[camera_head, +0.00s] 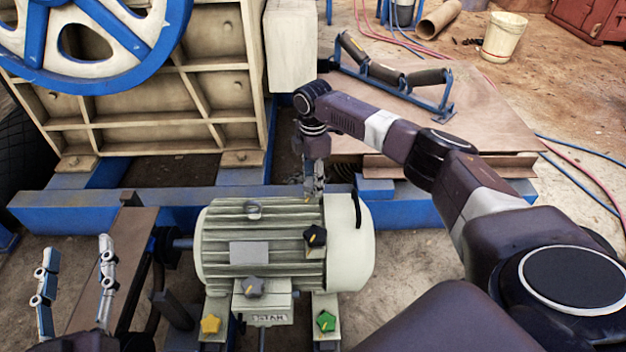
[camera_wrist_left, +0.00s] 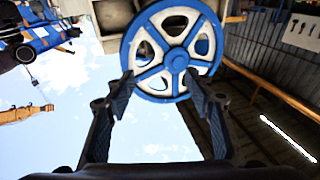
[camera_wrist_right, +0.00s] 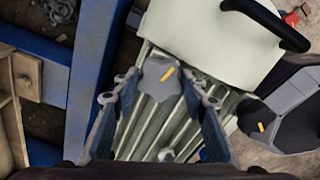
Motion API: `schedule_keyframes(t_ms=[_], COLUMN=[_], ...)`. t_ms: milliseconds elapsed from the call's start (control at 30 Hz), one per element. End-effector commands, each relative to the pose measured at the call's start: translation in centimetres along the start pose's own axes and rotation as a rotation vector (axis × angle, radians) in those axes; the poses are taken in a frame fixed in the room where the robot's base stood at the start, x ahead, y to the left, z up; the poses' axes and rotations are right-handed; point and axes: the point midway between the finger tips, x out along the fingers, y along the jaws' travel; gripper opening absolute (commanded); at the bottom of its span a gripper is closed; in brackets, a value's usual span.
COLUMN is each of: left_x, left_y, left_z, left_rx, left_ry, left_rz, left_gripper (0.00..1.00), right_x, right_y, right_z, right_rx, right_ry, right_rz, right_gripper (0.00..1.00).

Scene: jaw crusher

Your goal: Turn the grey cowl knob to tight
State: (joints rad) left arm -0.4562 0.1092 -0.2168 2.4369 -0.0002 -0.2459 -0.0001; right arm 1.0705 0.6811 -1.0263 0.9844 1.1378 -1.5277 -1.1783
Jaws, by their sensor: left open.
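The grey cowl knob (camera_wrist_right: 158,84), with a yellow pointer mark, sits on the ribbed motor beside the cream cowl (camera_wrist_right: 215,42). In the right wrist view it lies between the fingertips of my right gripper (camera_wrist_right: 160,82). The fingers are spread, and I cannot tell whether they touch it. In the head view my right gripper (camera_head: 313,186) points down at the motor's far top edge beside the cowl (camera_head: 348,245) and mostly hides this knob. My left gripper (camera_head: 75,275) is open and empty, left of the motor; its wrist view (camera_wrist_left: 158,82) shows sky and a wheel.
Other knobs on the motor are black (camera_head: 315,236), grey on the front box (camera_head: 254,287), yellow (camera_head: 211,323) and green (camera_head: 326,320). A lifting eye (camera_head: 254,211) stands on top. A blue frame beam (camera_head: 180,206) runs behind the motor. The crusher wheel (camera_head: 90,45) is at upper left.

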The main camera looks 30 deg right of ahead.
Motion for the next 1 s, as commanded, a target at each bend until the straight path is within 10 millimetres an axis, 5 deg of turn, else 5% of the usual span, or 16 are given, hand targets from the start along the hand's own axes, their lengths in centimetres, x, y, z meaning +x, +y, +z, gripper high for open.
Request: schedule_keyframes(t_ms=[200,433,767,1000], left_x=[0.0,0.0,-2.0,-7.2], left_y=[0.0,-0.1,-1.0,-1.9], left_z=[0.0,0.4,7.0,13.5], left_rx=[0.0,0.0,0.006,0.006], left_ry=[-0.001,-0.027,-0.346,-0.707], left_rz=[0.0,-0.001,-0.02,-0.043], left_gripper=[0.49,0.49,0.49,0.49], right_x=[0.0,-0.1,-0.3,-0.3], right_y=[0.0,-0.1,-0.1,-0.1], right_z=[0.0,0.0,0.0,-0.1], right_rx=[0.0,0.008,0.072,0.15], right_ry=[0.0,0.0,0.0,0.0], right_rz=[-0.001,-0.002,-0.004,-0.004], right_gripper=[0.15,0.15,0.15,0.15])
